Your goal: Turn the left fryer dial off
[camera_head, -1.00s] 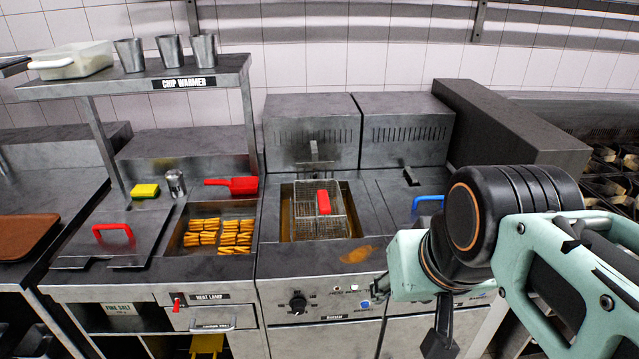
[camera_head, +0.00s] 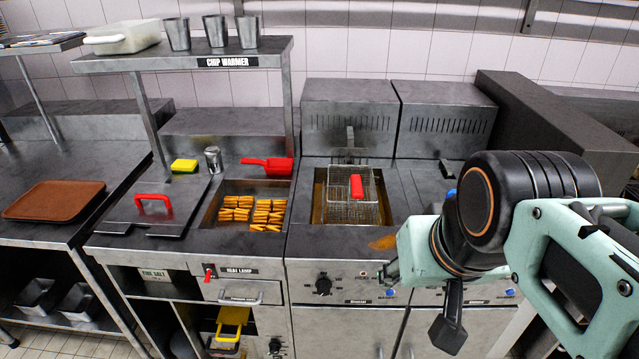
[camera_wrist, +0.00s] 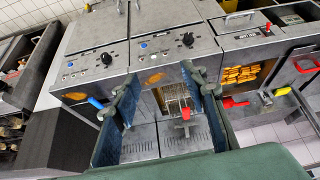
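The left fryer dial (camera_head: 323,284) is a black knob on the left fryer's front panel. In the wrist view, which looks turned around, it shows as the black knob (camera_wrist: 188,39) right of the middle. Another dial (camera_wrist: 106,59) sits to its left there, on the other fryer's panel. My gripper (camera_wrist: 158,76) is open and empty, its two blue-padded fingers apart. It is clear of both dials. In the head view my arm is to the right of the left dial, and my gripper is mostly hidden behind my arm.
The left fryer holds a wire basket (camera_head: 352,207) with a red handle grip. The chip warmer bay (camera_head: 251,211) with fries, a red scoop (camera_head: 267,166) and a red-handled lid (camera_head: 153,204) are to its left. The floor in front is partly visible.

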